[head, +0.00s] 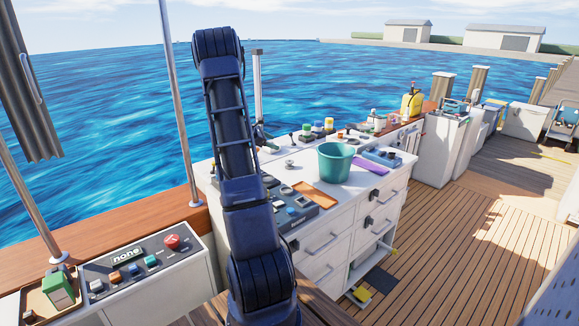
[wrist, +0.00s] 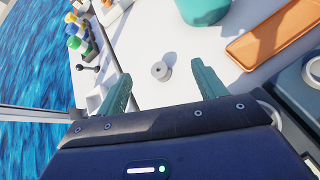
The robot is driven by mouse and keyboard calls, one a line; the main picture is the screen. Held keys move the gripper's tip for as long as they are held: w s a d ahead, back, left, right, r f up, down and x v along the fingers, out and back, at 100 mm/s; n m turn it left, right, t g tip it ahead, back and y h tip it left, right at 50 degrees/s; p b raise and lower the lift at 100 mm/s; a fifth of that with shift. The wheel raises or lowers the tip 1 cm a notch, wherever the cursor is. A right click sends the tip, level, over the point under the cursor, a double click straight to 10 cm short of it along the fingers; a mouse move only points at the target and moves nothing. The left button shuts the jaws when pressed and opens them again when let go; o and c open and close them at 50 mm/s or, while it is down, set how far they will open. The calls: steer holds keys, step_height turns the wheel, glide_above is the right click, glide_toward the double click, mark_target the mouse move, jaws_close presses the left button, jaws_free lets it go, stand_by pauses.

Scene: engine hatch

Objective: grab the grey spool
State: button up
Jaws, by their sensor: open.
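The grey spool (wrist: 160,71) stands on the white counter top in the wrist view, beyond my fingertips and roughly midway between them. A small grey round thing (head: 290,164) on the counter in the head view, left of the teal bucket, looks like the same spool. My gripper (wrist: 164,82) is open and empty, with its two teal fingers spread apart. The spool is not touched by either finger as far as I can see. In the head view my arm hides part of the counter, and the gripper itself cannot be made out.
A teal bucket (head: 336,162) stands right of the spool. An orange tray (wrist: 275,35) lies on the counter to the right. Several bottles with coloured caps (wrist: 76,32) stand along the left edge, by the water. The counter around the spool is clear.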

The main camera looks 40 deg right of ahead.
mark_target(286, 162)
steer(key=shift+w+d+f+n+h, duration=0.3)
steer(key=shift+d+f+n, duration=0.25)
steer(key=shift+d+f, duration=1.1)
steer(key=shift+w+d+f+n+h, duration=0.4)
steer(key=shift+d+f, duration=0.6)
steer(key=shift+f, duration=1.3)
steer(key=shift+w+d+f+n+h, duration=0.1)
steer(key=shift+w+d+f+n, duration=0.45)
steer(key=shift+d+f, duration=1.1)
steer(key=f, duration=0.2)
steer(key=d+f, duration=0.1)
steer(key=f, duration=0.1)
steer(key=shift+s, duration=0.35)
steer(key=shift+s+d+f, duration=0.1)
steer(key=shift+d+f, duration=0.15)
steer(key=shift+d, duration=0.25)
steer(key=c, duration=1.1)
